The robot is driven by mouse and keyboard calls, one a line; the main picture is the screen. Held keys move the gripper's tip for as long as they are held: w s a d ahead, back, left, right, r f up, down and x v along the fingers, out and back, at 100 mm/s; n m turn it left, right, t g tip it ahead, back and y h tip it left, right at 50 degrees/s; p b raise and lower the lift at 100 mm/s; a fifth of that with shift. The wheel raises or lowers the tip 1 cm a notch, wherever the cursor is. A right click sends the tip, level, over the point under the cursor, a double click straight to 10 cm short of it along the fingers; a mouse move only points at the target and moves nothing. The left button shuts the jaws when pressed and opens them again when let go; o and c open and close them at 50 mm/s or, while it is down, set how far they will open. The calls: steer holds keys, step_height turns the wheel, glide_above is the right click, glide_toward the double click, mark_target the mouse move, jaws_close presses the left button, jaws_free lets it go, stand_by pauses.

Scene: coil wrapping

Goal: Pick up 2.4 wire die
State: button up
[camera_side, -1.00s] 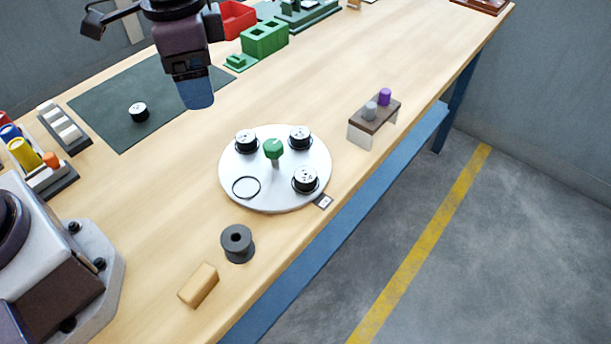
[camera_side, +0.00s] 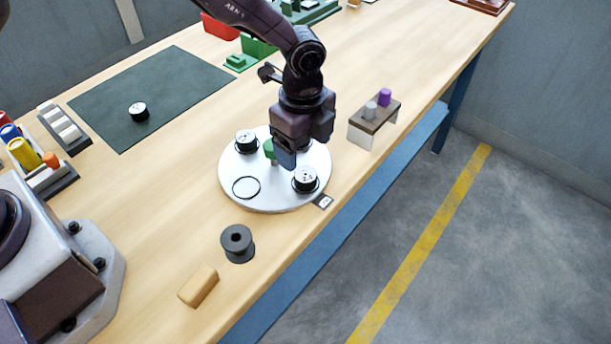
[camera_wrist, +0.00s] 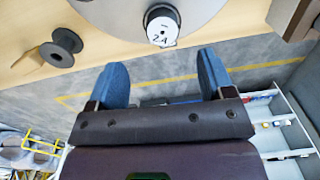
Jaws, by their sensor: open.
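The 2.4 wire die (camera_wrist: 161,30), a black spool-like piece with a white top marked "2.4", sits at the rim of the white round plate (camera_wrist: 110,15) in the wrist view. It appears to be the die (camera_side: 305,180) on the plate's near right in the side view, where its mark is too small to read. My gripper (camera_side: 286,158) is over the plate, just up and left of that die. In the wrist view my gripper (camera_wrist: 163,76) is open, its two blue fingers apart with nothing between them. My arm hides the plate's far right die.
Another die (camera_side: 246,141) and a black ring (camera_side: 246,187) are on the plate. A green knob (camera_side: 269,149) at its middle is close to my gripper. A grey spool (camera_side: 237,243), a wooden block (camera_side: 199,286) and a small stand (camera_side: 374,122) surround the plate.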

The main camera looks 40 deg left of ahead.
mark_target(306, 174)
steer(key=f, duration=0.8)
steer(key=shift+w, duration=0.2)
steer(key=c, duration=1)
steer(key=shift+c, duration=0.8)
steer(key=shift+r, duration=0.15)
